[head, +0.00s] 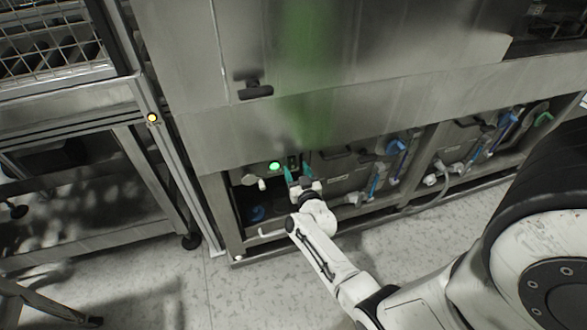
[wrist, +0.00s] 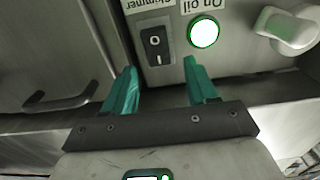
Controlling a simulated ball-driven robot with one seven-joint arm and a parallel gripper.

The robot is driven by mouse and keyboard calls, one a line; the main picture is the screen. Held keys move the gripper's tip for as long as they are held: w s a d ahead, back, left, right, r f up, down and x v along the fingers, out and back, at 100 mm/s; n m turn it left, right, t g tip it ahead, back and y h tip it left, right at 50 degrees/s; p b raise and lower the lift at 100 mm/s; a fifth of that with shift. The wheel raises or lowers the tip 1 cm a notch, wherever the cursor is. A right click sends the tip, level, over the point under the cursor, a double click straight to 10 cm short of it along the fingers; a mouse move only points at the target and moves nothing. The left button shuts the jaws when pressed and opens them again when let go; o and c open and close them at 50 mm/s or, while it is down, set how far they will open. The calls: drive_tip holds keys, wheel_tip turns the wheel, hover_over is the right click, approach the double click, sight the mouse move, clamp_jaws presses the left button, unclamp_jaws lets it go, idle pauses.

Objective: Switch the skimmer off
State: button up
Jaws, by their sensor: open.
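The skimmer switch (wrist: 155,46) is a black rocker marked 0 and I, beneath an upside-down label (wrist: 150,3) reading "Skimmer" in the wrist view. Which side of the rocker is pressed I cannot tell. In the head view the switch (head: 292,160) is a small dark shape on the low panel. My gripper (wrist: 160,68) is open and empty, its two teal fingers apart. In the wrist view the switch lies just beyond the gap between the fingertips; contact is not visible. In the head view my gripper (head: 297,172) is right at the panel.
A lit green lamp (wrist: 203,32) labelled "On oil" sits beside the switch, with a pale knob (wrist: 290,32) further right. A panel handle (wrist: 62,100) is at left. Floor (head: 180,290) is open in front.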

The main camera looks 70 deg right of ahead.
sight(292, 163)
drive_tip(key=shift+b+x, duration=0.45)
drive_tip(key=shift+x, duration=0.95)
